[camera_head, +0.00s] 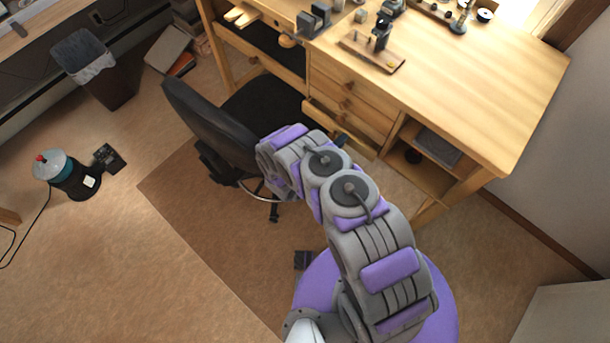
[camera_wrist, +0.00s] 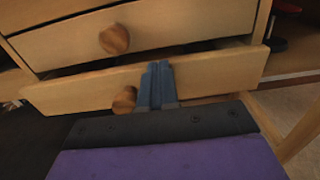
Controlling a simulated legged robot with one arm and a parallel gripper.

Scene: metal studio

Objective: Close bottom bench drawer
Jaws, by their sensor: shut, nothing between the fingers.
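The wooden bench (camera_head: 480,90) has a stack of drawers under its top. The bottom bench drawer (camera_wrist: 215,78) stands partly open in the wrist view, with a dark gap above its front. It also juts out below the others in the head view (camera_head: 322,112). Its round wooden knob (camera_wrist: 124,100) is just left of my gripper (camera_wrist: 157,72). My gripper's blue-grey fingers are together and empty, in front of the drawer front near its middle. I cannot tell whether they touch it. In the head view my arm hides most of the gripper.
The drawer above (camera_wrist: 170,25) looks slightly open too. A black office chair (camera_head: 215,125) stands close left of my arm. An open shelf (camera_head: 420,165) is right of the drawers. Tools lie on the bench top. The floor at left holds a canister (camera_head: 70,178) and a bin (camera_head: 95,70).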

